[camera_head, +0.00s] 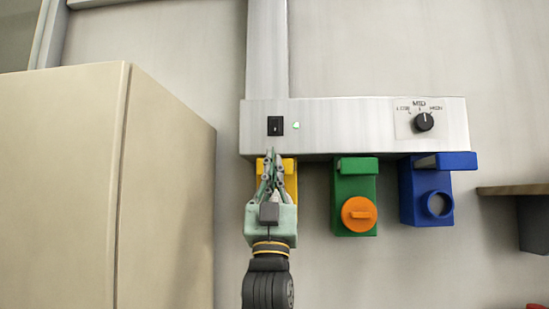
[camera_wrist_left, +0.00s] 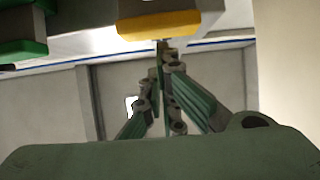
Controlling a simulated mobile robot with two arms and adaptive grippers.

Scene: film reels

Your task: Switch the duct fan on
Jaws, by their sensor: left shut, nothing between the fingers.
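The duct fan's control box is a long pale metal panel (camera_head: 350,113) on the wall, with a duct (camera_head: 267,45) rising from its left end. A black rocker switch (camera_head: 275,126) sits at the panel's left, with a small pale green light (camera_head: 296,126) beside it. A dark dial (camera_head: 424,122) marked low, mid and high is at the right. My left gripper (camera_head: 271,155) is shut and empty, pointing up, its tips just below the switch and in front of a yellow box. The left wrist view shows the fingers (camera_wrist_left: 162,48) together below the yellow box (camera_wrist_left: 158,24).
Below the panel hang the yellow box (camera_head: 290,180), a green box (camera_head: 355,188) with an orange knob (camera_head: 359,214), and a blue box (camera_head: 426,190). A tall beige cabinet (camera_head: 165,190) stands close on the left. A shelf (camera_head: 515,189) is at the right.

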